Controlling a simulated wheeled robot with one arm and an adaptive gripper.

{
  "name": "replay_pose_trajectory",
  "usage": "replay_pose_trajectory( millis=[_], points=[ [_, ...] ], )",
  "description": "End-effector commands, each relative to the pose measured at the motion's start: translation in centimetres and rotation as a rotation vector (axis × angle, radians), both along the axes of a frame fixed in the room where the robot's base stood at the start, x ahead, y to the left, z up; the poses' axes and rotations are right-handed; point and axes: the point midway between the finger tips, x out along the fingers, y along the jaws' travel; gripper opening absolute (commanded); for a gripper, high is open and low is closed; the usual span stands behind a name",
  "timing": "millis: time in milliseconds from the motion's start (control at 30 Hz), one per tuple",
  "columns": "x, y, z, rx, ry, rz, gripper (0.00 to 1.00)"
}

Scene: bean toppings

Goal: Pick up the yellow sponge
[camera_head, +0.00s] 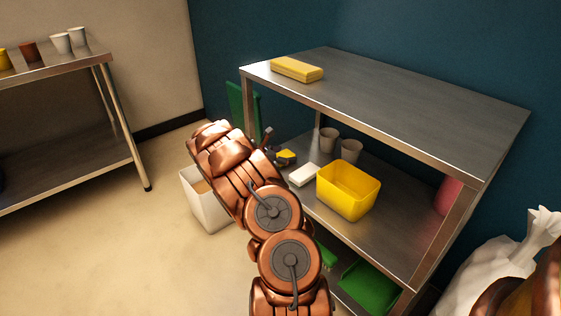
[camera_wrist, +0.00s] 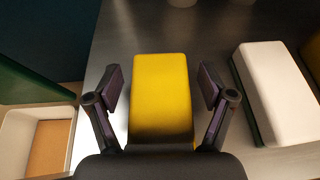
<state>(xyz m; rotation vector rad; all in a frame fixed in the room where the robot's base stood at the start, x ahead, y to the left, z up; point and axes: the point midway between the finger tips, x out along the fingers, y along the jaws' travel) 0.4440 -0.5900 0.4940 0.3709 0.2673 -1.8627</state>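The yellow sponge (camera_wrist: 160,98) lies on the metal middle shelf, straight ahead of my gripper (camera_wrist: 161,86) in the wrist view. My gripper is open. One finger is on each side of the sponge, with a gap to both sides. The sponge's near end is hidden behind the gripper body. In the head view, a small part of the sponge (camera_head: 286,155) shows just past the end of my arm, near the shelf's left end. The gripper is mostly hidden there by my arm.
A white block with a green underside (camera_wrist: 272,92) lies close to the right finger. A yellow bin (camera_head: 349,190) and two cups (camera_head: 350,146) share the shelf. A yellow block (camera_head: 297,69) lies on the top shelf (camera_head: 400,100) above. A white bin (camera_head: 205,205) stands left.

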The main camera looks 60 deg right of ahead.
Motion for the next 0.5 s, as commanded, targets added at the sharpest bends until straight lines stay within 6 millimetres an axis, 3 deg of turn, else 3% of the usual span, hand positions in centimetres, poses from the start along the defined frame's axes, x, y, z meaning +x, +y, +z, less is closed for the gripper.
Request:
replay_pose_trajectory(
  millis=[67, 433, 500],
  points=[
    [0.02, 0.02, 0.00, 0.000, 0.000, 0.000, 0.69],
    [0.02, 0.04, 0.00, 0.000, 0.000, 0.000, 0.30],
    [0.01, 0.03, -0.01, 0.000, 0.000, 0.000, 0.28]
  ],
)
